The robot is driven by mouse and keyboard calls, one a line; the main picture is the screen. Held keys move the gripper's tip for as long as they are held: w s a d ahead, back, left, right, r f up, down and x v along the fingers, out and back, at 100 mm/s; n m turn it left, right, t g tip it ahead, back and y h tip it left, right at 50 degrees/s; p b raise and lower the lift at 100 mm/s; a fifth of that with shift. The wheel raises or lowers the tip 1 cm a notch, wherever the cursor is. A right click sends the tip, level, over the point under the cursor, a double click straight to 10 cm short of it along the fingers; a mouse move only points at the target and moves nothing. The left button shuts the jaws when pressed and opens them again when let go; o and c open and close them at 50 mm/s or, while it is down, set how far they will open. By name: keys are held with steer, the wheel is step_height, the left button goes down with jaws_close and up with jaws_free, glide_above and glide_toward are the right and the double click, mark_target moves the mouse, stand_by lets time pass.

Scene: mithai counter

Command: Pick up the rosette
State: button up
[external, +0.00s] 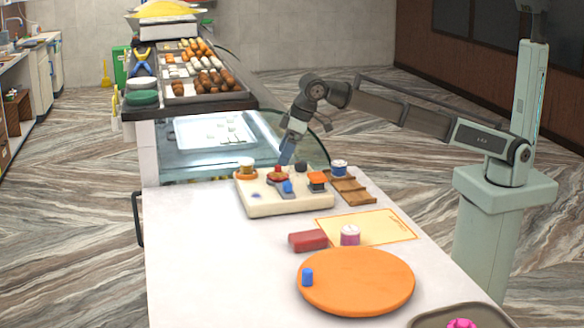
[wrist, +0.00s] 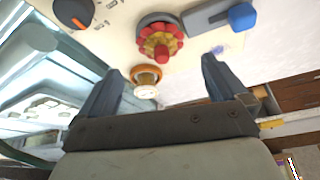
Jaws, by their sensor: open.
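A red and yellow flower-shaped piece with a red knob in its middle (wrist: 160,42) sits on a cream board; it matches the rosette best. In the external view the red piece (external: 277,170) is on the board, partly hidden by my gripper. My gripper (wrist: 162,70) is open and empty, with the rosette just beyond and between its fingertips in the wrist view. In the external view my gripper (external: 285,158) points down over the back of the board. I cannot tell the exact gap.
The cream board (external: 262,206) also bears a black knob (wrist: 74,12), a blue-handled slider (wrist: 240,17) and a white-and-orange knob (wrist: 146,82), close around the rosette. A pink piece (external: 461,323) lies in a grey tray. An orange disc (external: 360,285) lies in front.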

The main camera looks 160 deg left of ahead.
mark_target(277, 166)
steer(key=shift+x, duration=2.75)
steer(key=shift+w+d, duration=0.1)
steer(key=shift+d, duration=0.05)
steer(key=shift+c, duration=0.5)
steer(key=c, duration=1)
